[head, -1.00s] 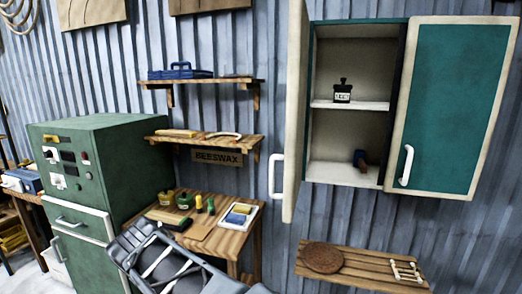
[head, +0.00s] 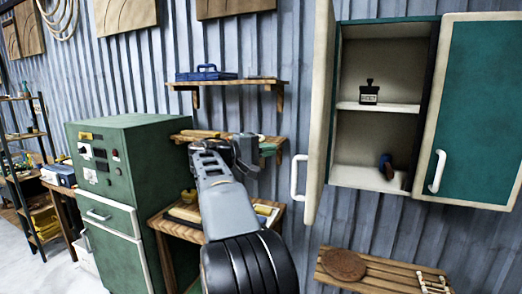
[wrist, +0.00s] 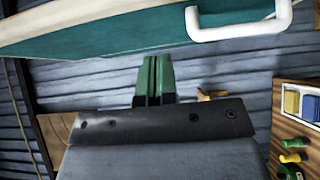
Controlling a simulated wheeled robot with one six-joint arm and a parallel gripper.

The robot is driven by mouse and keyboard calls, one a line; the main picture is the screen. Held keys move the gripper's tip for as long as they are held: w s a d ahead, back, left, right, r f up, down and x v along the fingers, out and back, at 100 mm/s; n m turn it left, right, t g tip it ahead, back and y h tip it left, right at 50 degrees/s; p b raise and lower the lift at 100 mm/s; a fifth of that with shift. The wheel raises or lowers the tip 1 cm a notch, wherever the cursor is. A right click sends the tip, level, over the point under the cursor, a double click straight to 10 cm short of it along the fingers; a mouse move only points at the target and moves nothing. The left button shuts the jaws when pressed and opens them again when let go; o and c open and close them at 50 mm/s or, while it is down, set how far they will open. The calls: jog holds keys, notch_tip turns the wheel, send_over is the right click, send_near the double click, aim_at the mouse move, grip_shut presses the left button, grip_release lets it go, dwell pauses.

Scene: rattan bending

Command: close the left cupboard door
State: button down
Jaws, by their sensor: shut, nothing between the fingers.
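The cupboard (head: 425,55) hangs on the wall at the right of the head view. Its left door (head: 320,90) stands wide open, seen nearly edge-on, with a white handle (head: 297,178) on its outer side. In the wrist view the teal, cream-edged door (wrist: 130,42) fills the top, with its handle (wrist: 240,32) at upper right. My gripper (head: 272,147) is raised left of the door and handle. Its green fingers (wrist: 155,66) are shut and empty, and their tips show just below the door panel in the wrist view. Whether they touch it I cannot tell.
The right cupboard door (head: 478,110) is shut. A dark bottle (head: 369,92) stands on the inner shelf. A slatted wooden shelf (head: 385,272) hangs below the cupboard. Wall shelves (head: 230,83) and a green cabinet (head: 125,185) are to the left.

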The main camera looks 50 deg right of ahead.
jog(key=s+d+p, duration=0.2)
jog(key=s+d, duration=0.3)
jog(key=s, duration=0.1)
jog(key=shift+d, duration=0.4)
jog(key=shift+s, duration=0.1)
